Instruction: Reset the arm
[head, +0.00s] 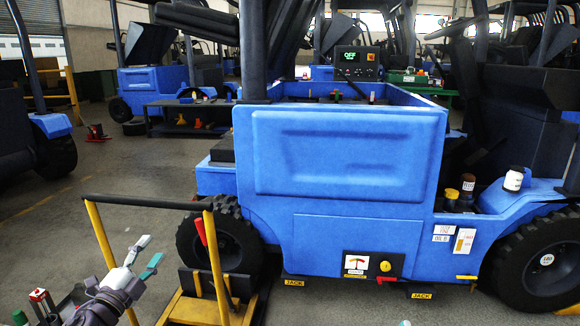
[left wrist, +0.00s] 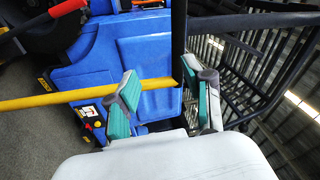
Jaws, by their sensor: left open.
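My left gripper (head: 148,251) is open and empty at the lower left of the head view, between the posts of a yellow jack frame (head: 100,236) as seen there. In the left wrist view its two teal-padded fingers (left wrist: 160,72) stand apart. The frame's black crossbar (left wrist: 179,35) shows between them, and a yellow post (left wrist: 50,98) runs behind the left finger. I cannot tell how far off these bars are. A red lever (head: 200,232) stands by the right post; a red grip also shows in the left wrist view (left wrist: 66,8).
A blue forklift (head: 340,160) fills the middle, with black wheels (head: 545,272) and a display (head: 357,54) reading OFF. A yellow knob (head: 385,266) sits on its lower panel. Jack labels (head: 294,283) mark its underside. Grey floor (head: 120,170) is open at left. More forklifts stand behind.

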